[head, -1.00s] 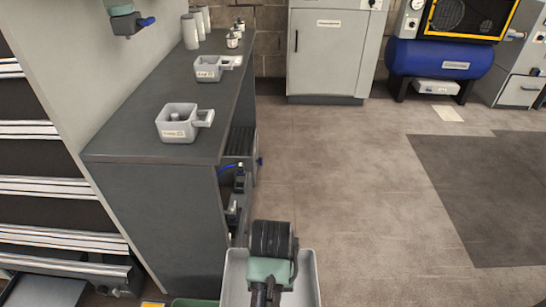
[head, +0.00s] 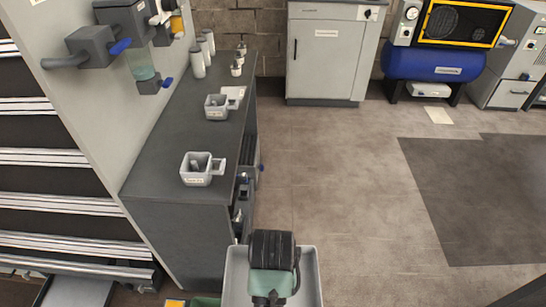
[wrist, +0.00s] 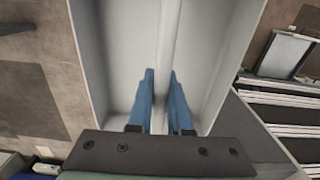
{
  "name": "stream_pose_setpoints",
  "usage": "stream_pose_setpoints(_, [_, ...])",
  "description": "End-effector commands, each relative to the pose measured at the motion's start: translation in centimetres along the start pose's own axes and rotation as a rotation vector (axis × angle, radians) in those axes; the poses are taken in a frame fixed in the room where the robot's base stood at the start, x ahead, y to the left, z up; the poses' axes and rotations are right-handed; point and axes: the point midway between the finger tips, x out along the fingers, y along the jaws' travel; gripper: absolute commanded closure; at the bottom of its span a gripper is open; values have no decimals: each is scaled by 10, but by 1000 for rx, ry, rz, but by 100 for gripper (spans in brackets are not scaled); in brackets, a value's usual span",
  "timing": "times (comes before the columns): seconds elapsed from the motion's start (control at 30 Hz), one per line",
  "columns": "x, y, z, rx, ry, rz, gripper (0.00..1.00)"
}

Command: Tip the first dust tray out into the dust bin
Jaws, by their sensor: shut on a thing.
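A long light grey tray (wrist: 105,55) with a raised ridge down its middle fills the wrist view. My gripper (wrist: 160,85) has its two blue fingers closed on that ridge. The same tray (head: 308,275) shows at the bottom of the head view, below my wrist, which hides its middle. No label on it can be read, and the part of its inside that shows looks bare. I cannot pick out a dust bin for certain. The edge of a green thing (head: 205,301) shows beside the tray at the bottom of the head view.
A dark counter (head: 165,150) stands on the left with two small handled boxes, a near one (head: 196,180) and a far one (head: 212,114). Wall dispensers (head: 90,47) jut out above. Open floor (head: 340,200) lies to the right. A grey cabinet (head: 325,60) and blue tank (head: 428,60) stand behind.

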Motion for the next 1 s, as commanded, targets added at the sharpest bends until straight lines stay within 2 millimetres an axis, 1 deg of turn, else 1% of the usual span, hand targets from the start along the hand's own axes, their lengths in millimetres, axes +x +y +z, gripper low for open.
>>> stream_pose_setpoints(0.03, [-17, 0, 2, 0, 1, 1, 100])
stream_pose_setpoints(0.2, [-30, 2, 5, 0, 1, 4, 100])
stream_pose_setpoints(1.0, [-31, 2, 6, 0, 2, 4, 100])
